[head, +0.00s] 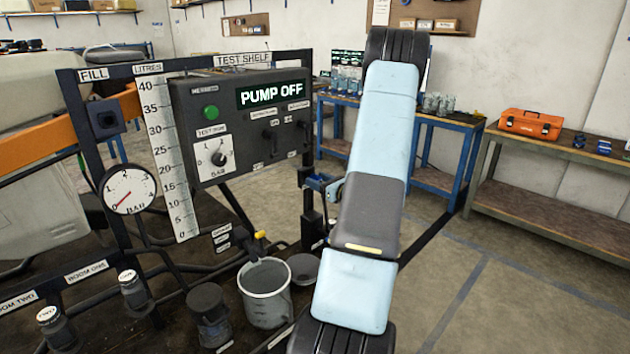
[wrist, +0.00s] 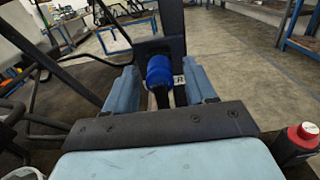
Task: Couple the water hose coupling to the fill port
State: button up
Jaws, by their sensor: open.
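The fill port (head: 106,118) is a dark round fitting on a square block under the FILL label, at the left of the panel frame in the head view. In the wrist view, a blue cylindrical piece (wrist: 160,73), which looks like the hose coupling, sits at a dark upright holder. My gripper (wrist: 163,82) is open, with one pale blue finger on each side of this piece. I cannot tell whether the fingers touch it. In the head view my arm hides most of the gripper, and a small blue part (head: 322,183) shows beside the arm.
The control box (head: 240,125) reads PUMP OFF. A pressure gauge (head: 130,189) and a litre scale (head: 168,155) stand beside it. A grey bucket (head: 266,295) stands below. Open floor lies to the right.

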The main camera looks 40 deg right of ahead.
aim_at(320, 181)
grip_shut()
dwell(0.4)
jog(key=shift+s, duration=0.1)
jog(key=shift+s+d, duration=0.2)
jog(key=shift+s, duration=2.7)
